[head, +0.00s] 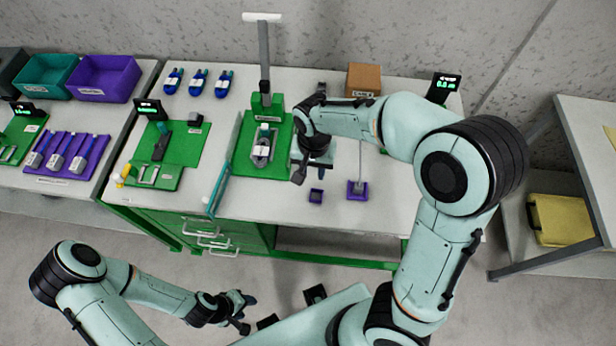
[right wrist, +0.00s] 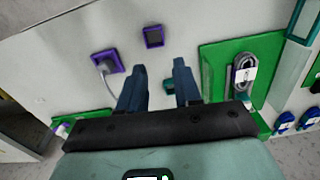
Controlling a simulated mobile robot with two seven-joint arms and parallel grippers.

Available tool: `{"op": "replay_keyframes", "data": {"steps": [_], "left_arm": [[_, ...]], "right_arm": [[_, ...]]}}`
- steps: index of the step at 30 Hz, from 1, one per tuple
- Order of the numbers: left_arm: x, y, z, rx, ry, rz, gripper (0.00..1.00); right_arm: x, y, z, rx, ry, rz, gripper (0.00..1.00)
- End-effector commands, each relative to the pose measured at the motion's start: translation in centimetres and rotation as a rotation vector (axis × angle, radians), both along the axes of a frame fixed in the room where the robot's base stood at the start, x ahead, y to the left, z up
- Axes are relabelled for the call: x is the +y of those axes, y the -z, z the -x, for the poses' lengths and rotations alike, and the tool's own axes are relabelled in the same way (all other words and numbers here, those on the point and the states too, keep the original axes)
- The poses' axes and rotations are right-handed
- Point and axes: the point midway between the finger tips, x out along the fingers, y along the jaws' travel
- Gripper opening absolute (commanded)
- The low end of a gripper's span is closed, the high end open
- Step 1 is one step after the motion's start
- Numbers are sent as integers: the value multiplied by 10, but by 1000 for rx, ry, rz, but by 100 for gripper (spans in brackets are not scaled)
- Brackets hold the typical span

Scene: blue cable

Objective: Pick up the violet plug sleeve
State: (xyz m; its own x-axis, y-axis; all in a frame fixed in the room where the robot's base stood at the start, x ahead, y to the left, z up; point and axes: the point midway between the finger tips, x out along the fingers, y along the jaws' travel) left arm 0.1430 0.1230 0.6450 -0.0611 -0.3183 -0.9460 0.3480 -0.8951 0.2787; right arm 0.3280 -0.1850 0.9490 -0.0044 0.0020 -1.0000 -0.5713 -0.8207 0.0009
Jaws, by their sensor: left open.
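A small violet square piece with a dark hollow, which looks like the violet plug sleeve (head: 316,196), sits on the white worktop near its front edge. It also shows at the top of the right wrist view (right wrist: 153,37). A second violet square block (head: 357,190) stands to its right, with a thin grey post or cable rising from it; it shows in the right wrist view too (right wrist: 105,62). My right gripper (right wrist: 158,80) is open and empty, apart from both violet pieces. My left gripper (head: 246,312) is open, low in front of the bench, away from them.
A green fixture (head: 240,150) with a coiled grey cable (head: 263,148) and a tall post stands left of my right gripper. A brown box (head: 364,78) is at the back. Violet (head: 104,77) and teal bins stand far left. White worktop around the violet pieces is clear.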

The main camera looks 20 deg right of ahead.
Motion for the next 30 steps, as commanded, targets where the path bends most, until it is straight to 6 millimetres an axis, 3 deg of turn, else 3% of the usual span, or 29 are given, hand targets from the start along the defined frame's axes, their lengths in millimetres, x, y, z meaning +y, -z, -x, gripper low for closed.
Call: {"op": "replay_keyframes", "data": {"steps": [4,12,20,30], "left_arm": [[0,5,5,8,-1,0,48],[0,15,13,17,-1,0,48],[0,17,14,18,0,1,48],[0,21,17,20,-1,0,48]], "right_arm": [[-1,15,3,9,4,4,33],[-1,67,3,8,4,3,33],[0,86,0,4,3,2,33],[1,131,-5,5,4,2,33]]}}
